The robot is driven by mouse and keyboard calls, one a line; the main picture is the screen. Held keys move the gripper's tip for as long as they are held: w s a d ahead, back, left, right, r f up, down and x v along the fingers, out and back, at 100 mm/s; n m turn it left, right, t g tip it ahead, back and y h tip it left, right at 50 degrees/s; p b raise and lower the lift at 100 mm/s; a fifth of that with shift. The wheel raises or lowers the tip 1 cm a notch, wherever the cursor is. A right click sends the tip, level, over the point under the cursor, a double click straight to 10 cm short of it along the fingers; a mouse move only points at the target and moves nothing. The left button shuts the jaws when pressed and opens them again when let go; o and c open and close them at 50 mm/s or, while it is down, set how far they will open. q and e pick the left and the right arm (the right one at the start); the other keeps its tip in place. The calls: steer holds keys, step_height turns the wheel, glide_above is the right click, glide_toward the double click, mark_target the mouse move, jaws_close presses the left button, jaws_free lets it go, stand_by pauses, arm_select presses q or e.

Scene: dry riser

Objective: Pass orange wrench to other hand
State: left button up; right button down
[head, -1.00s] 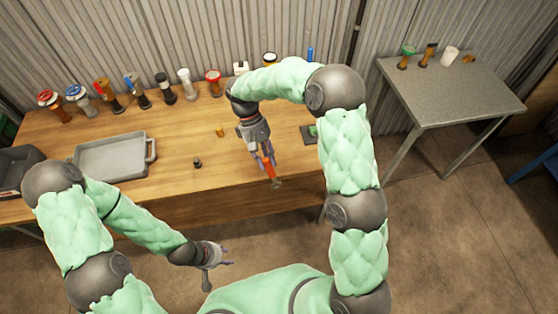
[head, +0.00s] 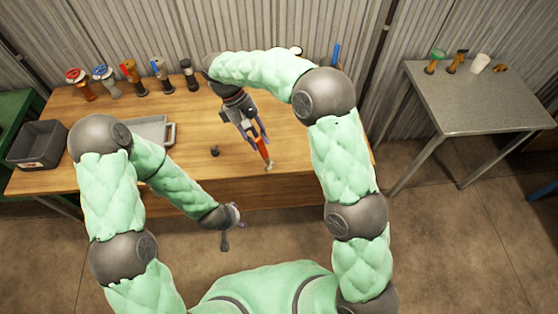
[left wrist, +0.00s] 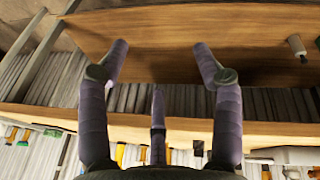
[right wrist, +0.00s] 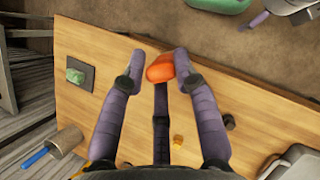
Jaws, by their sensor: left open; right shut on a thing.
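The orange wrench (head: 264,151) is in my right gripper (head: 258,136), over the front edge of the wooden bench. Its orange end points down and forward, and a grey tip shows below. In the right wrist view the orange wrench (right wrist: 160,68) sits between the fingertips of the right gripper (right wrist: 158,60), which is shut on it. My left gripper (head: 234,215) is lower, in front of the bench, apart from the wrench. In the left wrist view the left gripper (left wrist: 160,48) is open and empty, its fingers spread toward the bench.
A metal side table (head: 475,100) stands right. Floor in front is free.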

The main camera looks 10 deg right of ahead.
arm_select(q)
steer(key=w+d+r+t+y, duration=0.1)
steer(key=w+d+r+t, duration=0.1)
steer(key=w+d+r, duration=0.15)
steer(key=n+t+y, duration=0.3)
steer(key=t, duration=0.1)
glide_toward(265, 155)
steer(key=d+f, duration=0.2)
steer(key=x, duration=1.1)
steer(key=shift+w+a+f, duration=0.15)
steer(key=shift+w+a, duration=0.05)
steer(key=c, duration=1.3)
jaws_close()
arm_select(e)
steer(key=c, duration=0.9)
jaws_free()
steer(key=shift+o, duration=0.2)
